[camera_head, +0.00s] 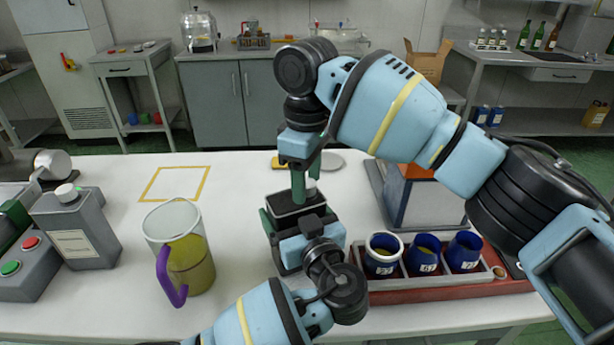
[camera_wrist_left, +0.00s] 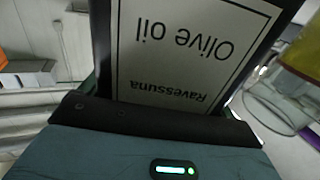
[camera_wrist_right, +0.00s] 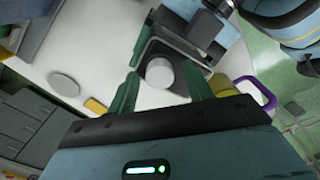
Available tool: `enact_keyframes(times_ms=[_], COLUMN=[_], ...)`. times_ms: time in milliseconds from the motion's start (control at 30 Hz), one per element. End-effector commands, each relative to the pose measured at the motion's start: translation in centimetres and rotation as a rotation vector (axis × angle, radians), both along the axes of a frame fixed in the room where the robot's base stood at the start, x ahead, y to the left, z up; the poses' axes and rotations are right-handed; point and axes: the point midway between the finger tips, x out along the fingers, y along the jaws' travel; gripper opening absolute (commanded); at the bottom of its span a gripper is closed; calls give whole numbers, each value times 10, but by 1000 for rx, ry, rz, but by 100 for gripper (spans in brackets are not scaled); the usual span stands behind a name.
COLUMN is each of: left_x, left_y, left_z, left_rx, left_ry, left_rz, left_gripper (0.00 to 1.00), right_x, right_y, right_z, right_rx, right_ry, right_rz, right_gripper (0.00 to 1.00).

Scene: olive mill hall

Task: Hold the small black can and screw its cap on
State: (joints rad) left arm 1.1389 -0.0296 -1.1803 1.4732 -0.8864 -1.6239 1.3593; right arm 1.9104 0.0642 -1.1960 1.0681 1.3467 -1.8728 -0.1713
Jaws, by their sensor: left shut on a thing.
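The small black can (camera_head: 292,207) stands upright on the white table in the middle of the head view. Its "Olive oil" label (camera_wrist_left: 190,50) fills the left wrist view. My left gripper (camera_head: 294,228) is shut on the can's body from the near side. A pale round cap (camera_wrist_right: 160,72) shows at the can's top in the right wrist view; I cannot tell how it is seated. My right gripper (camera_wrist_right: 163,62) points down from above, its green fingers either side of the cap with visible gaps. In the head view the fingers partly hide the cap.
A glass jug (camera_head: 192,268) with a purple handle and a larger grey can (camera_head: 80,237) stand left. A red tray (camera_head: 430,294) with several blue cups is at right. A yellow outlined square (camera_head: 178,183) lies empty at back left. A pale disc (camera_head: 332,160) lies behind the can.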

Motion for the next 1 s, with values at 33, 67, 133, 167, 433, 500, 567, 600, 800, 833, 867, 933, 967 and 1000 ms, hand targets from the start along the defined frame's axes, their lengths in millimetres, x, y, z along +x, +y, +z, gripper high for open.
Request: enact_keyframes(times_ms=[33,67,133,167,433,500,567,600,800,833,867,933,967,1000], left_x=[0,0,0,0,0,0,0,0,0,0,0,0,0,0], left_y=[0,0,0,0,0,0,0,0,0,0,0,0,0,0], left_z=[0,0,0,0,0,0,0,0,0,0,0,0,0,0], left_rx=[1,1,1,1,1,1,1,1,1,1,1,1,1,1], left_ry=[1,1,1,1,1,1,1,1,1,1,1,1,1,1], left_rz=[0,0,0,0,0,0,0,0,0,0,0,0,0,0], left_gripper=[25,25,25,25,25,25,25,25,25,25,25,25,25,25], right_x=[0,0,0,0,0,0,0,0,0,0,0,0,0,0], right_y=[0,0,0,0,1,1,1,0,0,0,0,0,0,0], right_z=[0,0,0,0,22,31,38,42,45,45,45,45,46,48], right_rx=[0,0,0,0,2,0,1,0,-1,-1,-1,-1,-1,0], right_ry=[0,0,0,0,-1,-1,-2,0,0,0,0,0,0,-1], right_rz=[0,0,1,1,1,1,1,1,1,1,1,1,2,4], right_gripper=[51,51,51,51,51,51,51,51,51,51,51,47,47,47])
